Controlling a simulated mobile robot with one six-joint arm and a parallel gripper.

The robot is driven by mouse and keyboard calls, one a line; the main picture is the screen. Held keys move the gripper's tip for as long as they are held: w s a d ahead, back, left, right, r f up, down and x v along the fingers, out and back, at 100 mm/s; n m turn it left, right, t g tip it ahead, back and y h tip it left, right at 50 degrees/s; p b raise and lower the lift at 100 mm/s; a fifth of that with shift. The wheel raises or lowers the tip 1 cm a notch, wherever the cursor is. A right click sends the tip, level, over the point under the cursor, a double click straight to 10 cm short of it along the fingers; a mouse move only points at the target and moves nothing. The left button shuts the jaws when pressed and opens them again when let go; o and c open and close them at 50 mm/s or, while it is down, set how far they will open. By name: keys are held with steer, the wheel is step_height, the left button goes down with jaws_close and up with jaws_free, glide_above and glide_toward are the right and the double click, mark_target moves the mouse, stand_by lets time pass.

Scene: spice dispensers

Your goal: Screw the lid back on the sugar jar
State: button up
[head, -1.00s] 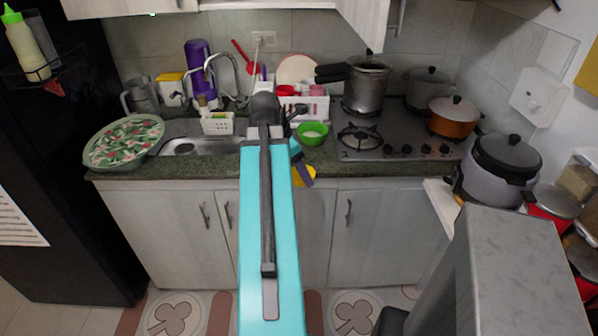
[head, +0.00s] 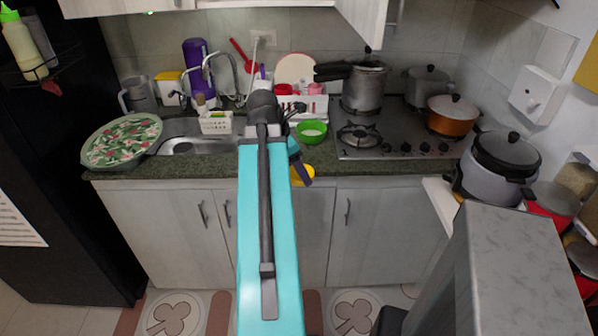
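My turquoise arm fills the middle of the head view and hides much of what lies behind it. Only a small blue and dark part of what looks like my gripper (head: 302,172) shows past the arm, in front of the counter edge. A yellow round thing (head: 306,178) shows right beside it, partly covered; I cannot tell whether it is a lid or whether it is held. My fingertips are too hidden to tell open from shut. I cannot make out a sugar jar for sure.
A green bowl (head: 312,131) stands on the counter (head: 220,165) left of the stove (head: 385,148). Pots stand on and beside the stove. A patterned tray (head: 122,140) lies by the sink at left. A grey marble-look block (head: 510,260) stands front right.

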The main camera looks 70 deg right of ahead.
steer(key=w+d+r+p, duration=0.6)
steer(key=w+d+p, duration=0.1)
steer(key=d, duration=0.3)
steer(key=w+d+r+p, duration=0.6)
steer(key=w+d+p, duration=0.2)
steer(key=w+d, duration=0.1)
steer(key=shift+w+d+r+p, duration=0.3)
steer(key=shift+w+d, duration=0.1)
steer(key=shift+d, duration=0.35)
steer(key=shift+f, duration=0.25)
steer(key=shift+f+b, duration=0.85)
steer(key=shift+f, duration=1.85)
steer(key=shift+f, duration=1)
